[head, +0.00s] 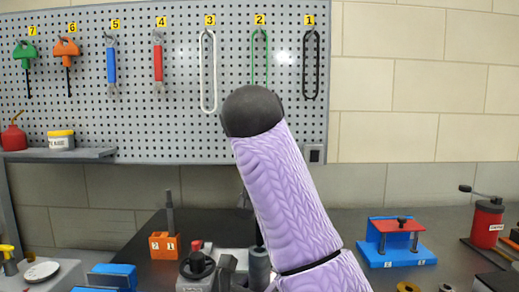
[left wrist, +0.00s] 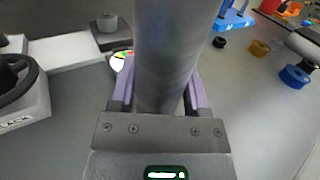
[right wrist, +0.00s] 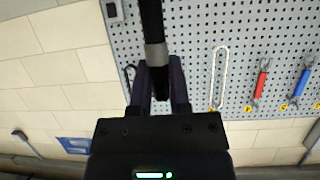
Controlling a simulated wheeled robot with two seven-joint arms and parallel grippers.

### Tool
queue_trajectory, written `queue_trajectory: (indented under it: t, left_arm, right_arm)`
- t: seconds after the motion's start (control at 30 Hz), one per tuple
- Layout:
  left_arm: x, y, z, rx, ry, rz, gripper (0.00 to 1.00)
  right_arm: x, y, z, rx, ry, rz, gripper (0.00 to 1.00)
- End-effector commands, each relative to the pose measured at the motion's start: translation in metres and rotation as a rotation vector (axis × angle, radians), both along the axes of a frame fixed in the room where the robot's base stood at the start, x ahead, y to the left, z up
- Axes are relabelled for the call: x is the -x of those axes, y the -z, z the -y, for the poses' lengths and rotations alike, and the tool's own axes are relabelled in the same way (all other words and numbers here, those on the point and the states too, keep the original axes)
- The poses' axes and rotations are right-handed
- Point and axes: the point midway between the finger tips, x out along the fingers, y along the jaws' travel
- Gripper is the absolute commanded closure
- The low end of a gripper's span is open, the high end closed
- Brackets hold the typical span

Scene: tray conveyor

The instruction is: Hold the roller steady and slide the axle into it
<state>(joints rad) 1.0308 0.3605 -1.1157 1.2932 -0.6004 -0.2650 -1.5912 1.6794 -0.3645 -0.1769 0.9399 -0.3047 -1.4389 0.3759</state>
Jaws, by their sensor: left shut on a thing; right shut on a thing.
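The roller (left wrist: 168,50) is a thick grey cylinder, upright between the purple-sided fingers of my left gripper (left wrist: 160,95), which is shut on it. In the head view the roller (head: 259,268) shows low in the middle, partly behind my purple arm. The axle (right wrist: 152,25) is a thin black rod with a grey band, held by my right gripper (right wrist: 158,82), which is shut on it. A thin dark rod also shows just above the roller in the head view. My arm hides much of that area, and I cannot tell whether the axle is inside the roller.
An orange block (head: 165,246) and a grey unit with a red-topped knob (head: 197,265) stand left of the roller. A blue fixture with a red top (head: 396,242) and a red cranked press (head: 486,222) stand right. A pegboard (head: 180,110) with several tools hangs behind.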

Motion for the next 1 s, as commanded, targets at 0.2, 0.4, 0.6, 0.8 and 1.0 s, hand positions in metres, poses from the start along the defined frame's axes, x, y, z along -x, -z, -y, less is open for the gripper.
queue_trajectory:
  t: [0.2, 0.4, 0.6, 0.8, 1.0]
  left_arm:
    - [0.0, 0.0, 0.0, 0.0, 0.0, 0.0, 1.0]
    - [0.0, 0.0, 0.0, 0.0, 0.0, 0.0, 1.0]
    - [0.0, 0.0, 0.0, 0.0, 0.0, 0.0, 1.0]
    - [0.0, 0.0, 0.0, 0.0, 0.0, 0.0, 1.0]
    - [0.0, 0.0, 0.0, 0.0, 0.0, 0.0, 1.0]
  right_arm:
    - [0.0, 0.0, 0.0, 0.0, 0.0, 0.001, 1.0]
    - [0.0, 0.0, 0.0, 0.0, 0.0, 0.001, 1.0]
    - [0.0, 0.005, 0.0, 0.0, 0.0, 0.001, 1.0]
    - [-0.001, 0.01, 0.0, 0.0, 0.0, 0.001, 1.0]
    - [-0.001, 0.015, 0.0, 0.0, 0.0, 0.001, 1.0]
